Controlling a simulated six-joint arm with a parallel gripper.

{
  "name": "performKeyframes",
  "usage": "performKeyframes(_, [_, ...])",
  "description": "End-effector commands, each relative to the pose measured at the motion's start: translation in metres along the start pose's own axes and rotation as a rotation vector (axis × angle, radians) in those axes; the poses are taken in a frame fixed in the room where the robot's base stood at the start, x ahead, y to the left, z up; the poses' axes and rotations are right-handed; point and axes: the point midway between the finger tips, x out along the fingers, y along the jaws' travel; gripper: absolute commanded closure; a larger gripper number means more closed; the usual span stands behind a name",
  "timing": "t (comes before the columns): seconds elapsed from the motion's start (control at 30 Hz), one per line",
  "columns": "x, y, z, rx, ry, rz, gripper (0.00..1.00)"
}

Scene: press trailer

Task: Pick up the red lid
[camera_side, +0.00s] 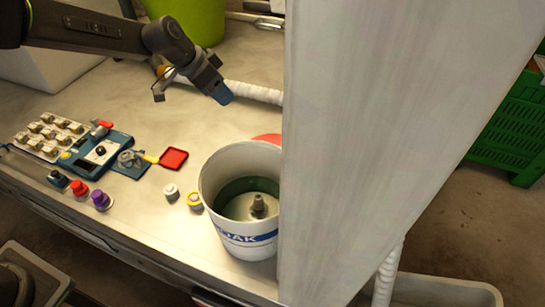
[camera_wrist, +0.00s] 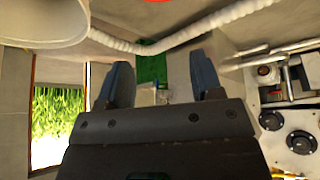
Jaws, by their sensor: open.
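A red round-edged piece, likely the red lid (camera_side: 268,138), shows behind the white pot in the side view. Most of it is hidden by the pot and the large pale panel. A red edge (camera_wrist: 172,1) also shows at the very top of the wrist view. My gripper (camera_side: 190,93) is open and empty above the back of the worktop, up and to the left of the red piece in the side view. Its two blue-grey fingers (camera_wrist: 162,82) stand apart in the wrist view with nothing between them.
The white pot (camera_side: 239,229) stands near the worktop's front edge. A tall pale panel (camera_side: 390,120) blocks the right side. A white hose (camera_side: 250,91) runs along the back. Controls (camera_side: 100,152), a small red square piece (camera_side: 174,158) and several coloured knobs lie left.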

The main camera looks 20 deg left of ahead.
Motion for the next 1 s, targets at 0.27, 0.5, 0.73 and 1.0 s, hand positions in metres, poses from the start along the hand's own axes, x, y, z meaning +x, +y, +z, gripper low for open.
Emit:
performKeyframes(0.27, [0.131,-0.012,0.001,0.116,0.001,0.042,0.40])
performKeyframes(0.5, [0.174,-0.013,0.009,0.154,0.005,0.048,0.40])
performKeyframes(0.73, [0.211,-0.011,0.010,0.157,0.004,0.049,0.40])
performKeyframes(1.0, [0.250,-0.009,0.009,0.156,0.005,0.048,0.40])
